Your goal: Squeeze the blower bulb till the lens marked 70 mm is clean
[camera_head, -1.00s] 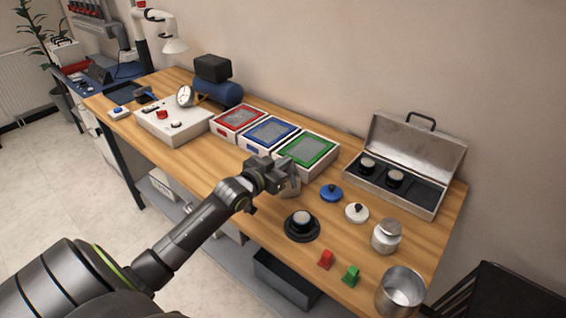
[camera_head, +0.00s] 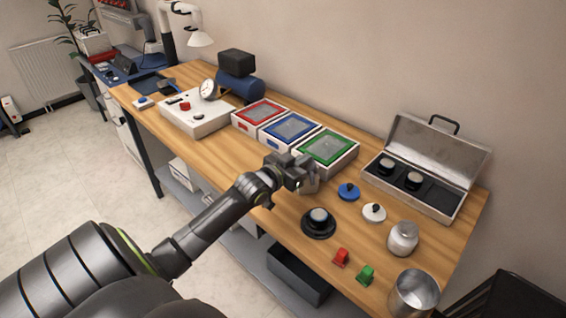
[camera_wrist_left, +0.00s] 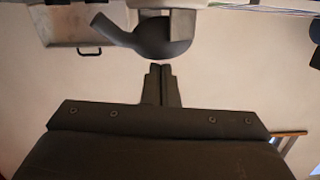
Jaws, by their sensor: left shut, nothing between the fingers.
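My left gripper (camera_head: 303,178) is over the middle of the bench, in front of the green-framed tray. Its fingers (camera_wrist_left: 161,72) are shut with nothing between them. The dark grey blower bulb (camera_wrist_left: 165,38), with a tapered nozzle pointing left, shows just beyond the fingertips in the left wrist view; whether they touch it I cannot tell. In the head view the bulb is mostly hidden by the gripper. One lens (camera_head: 319,215) sits on a round black base near the front edge. Two more lenses (camera_head: 386,166) (camera_head: 413,181) are in the open metal case. No size marking is legible. My right gripper is not in view.
The metal case (camera_head: 455,160) stands at the back right. Blue (camera_head: 348,191) and white (camera_head: 374,211) knobbed discs, a lidded jar (camera_head: 403,238), red (camera_head: 341,257) and green (camera_head: 366,274) pieces and a metal cup (camera_head: 414,292) stand at right. Red, blue and green trays (camera_head: 325,148) line the back.

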